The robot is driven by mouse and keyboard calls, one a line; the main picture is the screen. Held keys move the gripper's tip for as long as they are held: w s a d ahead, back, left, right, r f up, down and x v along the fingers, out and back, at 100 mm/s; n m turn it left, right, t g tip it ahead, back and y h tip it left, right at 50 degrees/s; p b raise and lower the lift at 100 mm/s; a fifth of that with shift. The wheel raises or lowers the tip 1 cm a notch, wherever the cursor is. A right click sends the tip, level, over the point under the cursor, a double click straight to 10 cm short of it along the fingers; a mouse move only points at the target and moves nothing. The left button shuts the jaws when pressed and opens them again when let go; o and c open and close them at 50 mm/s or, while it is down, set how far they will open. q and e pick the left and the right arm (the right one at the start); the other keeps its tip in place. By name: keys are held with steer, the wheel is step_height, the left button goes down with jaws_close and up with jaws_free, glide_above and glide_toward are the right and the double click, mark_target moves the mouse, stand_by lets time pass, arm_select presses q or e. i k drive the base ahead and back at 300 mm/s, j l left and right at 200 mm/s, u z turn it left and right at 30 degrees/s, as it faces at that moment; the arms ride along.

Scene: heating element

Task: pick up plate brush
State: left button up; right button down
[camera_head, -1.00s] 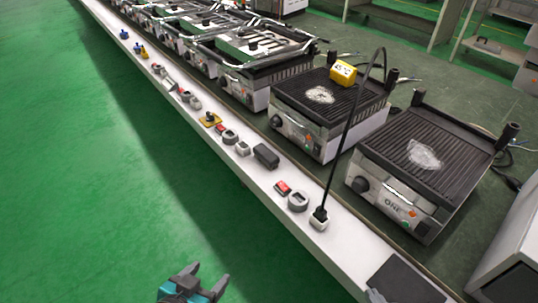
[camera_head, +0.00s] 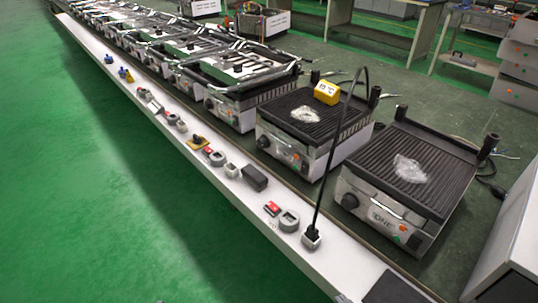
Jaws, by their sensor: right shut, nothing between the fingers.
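I cannot make out a plate brush for certain among the small items on the white ledge (camera_head: 150,150). A yellow piece with a dark knob (camera_head: 198,142) and a greyish flat item (camera_head: 155,106) lie there, too small to name surely. Only a small tip of my right gripper (camera_head: 341,298) seems to show at the bottom edge, by the ledge's near side; it is shut and holds nothing visible. The rest of it is cut off by the frame. My left gripper is not in view.
Two open grills (camera_head: 410,172) (camera_head: 305,125) with whitish patches stand behind the ledge. A yellow temperature display (camera_head: 327,92) sits on one. A black cable (camera_head: 333,150) rises from a socket (camera_head: 311,240). A dark pad (camera_head: 394,289) lies lower right. Green floor (camera_head: 80,220) is free.

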mark_target(259, 180)
steer(key=i+j+z, duration=0.1)
steer(key=j, duration=0.2)
steer(key=i+j+z, duration=0.1)
steer(key=j, duration=0.25)
steer(key=i+j+z, duration=0.1)
steer(key=i+j, duration=0.25)
steer(key=j, duration=0.3)
steer(key=i+z, duration=0.05)
